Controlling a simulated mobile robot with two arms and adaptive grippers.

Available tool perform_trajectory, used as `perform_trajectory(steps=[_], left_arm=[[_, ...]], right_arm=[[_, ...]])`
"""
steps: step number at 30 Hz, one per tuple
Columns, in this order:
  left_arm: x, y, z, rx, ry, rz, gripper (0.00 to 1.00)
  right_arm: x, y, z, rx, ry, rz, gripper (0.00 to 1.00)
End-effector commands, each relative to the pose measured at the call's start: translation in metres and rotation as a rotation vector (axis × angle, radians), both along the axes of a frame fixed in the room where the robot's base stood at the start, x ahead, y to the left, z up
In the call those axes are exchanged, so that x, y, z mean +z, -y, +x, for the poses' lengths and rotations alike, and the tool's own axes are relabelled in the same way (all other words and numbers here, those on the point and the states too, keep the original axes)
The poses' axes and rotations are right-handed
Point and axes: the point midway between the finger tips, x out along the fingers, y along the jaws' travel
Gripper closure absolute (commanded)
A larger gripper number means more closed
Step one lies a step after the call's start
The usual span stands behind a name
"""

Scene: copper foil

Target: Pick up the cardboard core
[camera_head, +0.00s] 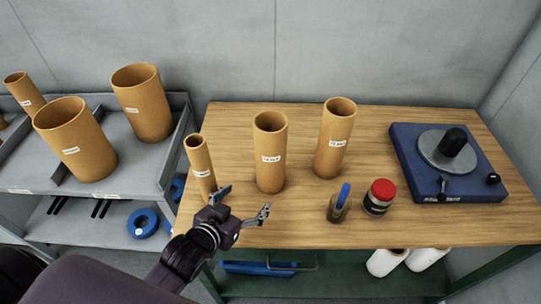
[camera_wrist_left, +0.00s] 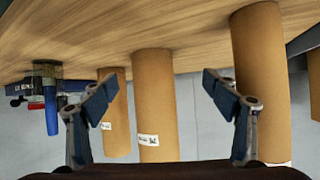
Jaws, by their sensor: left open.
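Three tan cardboard cores with white labels stand upright on the wooden table: a slim core (camera_head: 198,153) at the left edge, a wider middle core (camera_head: 270,138) and another wide right core (camera_head: 338,122). My left gripper (camera_head: 243,202) is open and empty at the table's front edge, in front of the slim and middle cores. In the left wrist view, which shows the table at the top, the middle core (camera_wrist_left: 155,90) appears between the open fingers (camera_wrist_left: 160,84), apart from them. The slim core (camera_wrist_left: 262,80) looms at right there, partly behind a finger. My right gripper is out of view.
A brush with blue handle (camera_head: 340,203) and a red-lidded jar (camera_head: 379,197) stand right of the cores. A blue turntable device (camera_head: 448,165) sits at right. A grey shelf (camera_head: 125,183) at left holds more cores. The table's front right is clear.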

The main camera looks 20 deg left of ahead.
Motion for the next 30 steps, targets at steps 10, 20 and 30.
perform_trajectory(steps=[10,20,30], left_arm=[[0.054,0.010,0.040,-0.098,0.369,-0.097,0.20],[0.074,0.016,0.050,-0.139,0.477,-0.135,0.20],[0.076,0.023,0.082,-0.138,0.476,-0.134,0.20]], right_arm=[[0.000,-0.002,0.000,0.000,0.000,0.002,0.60],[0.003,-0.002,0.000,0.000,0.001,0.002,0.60],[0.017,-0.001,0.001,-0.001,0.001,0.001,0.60]])
